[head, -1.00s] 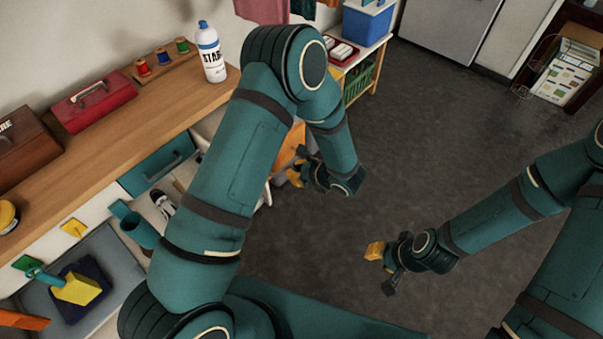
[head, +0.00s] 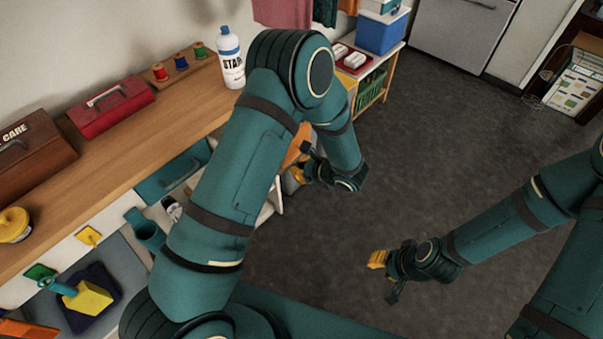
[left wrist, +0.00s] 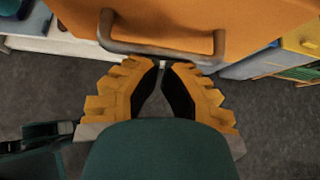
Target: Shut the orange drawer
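The orange drawer (head: 295,147) shows only partly in the head view, behind my left arm. In the left wrist view its orange front (left wrist: 250,22) fills the top, with a dark bar handle (left wrist: 165,50) across it. My left gripper (head: 300,174) is at the drawer front; in the left wrist view its yellow fingers (left wrist: 162,66) come together at the tips, just at the handle's bar. I cannot tell whether they touch it. My right gripper (head: 381,276) has its fingers apart and is empty, over the floor away from the drawer.
A wooden counter (head: 110,168) runs along the wall with a red toolbox (head: 110,105) and a white bottle (head: 231,60). A teal drawer (head: 172,172) is below it. A shelf stand with a blue bin (head: 381,33) is beyond my left arm.

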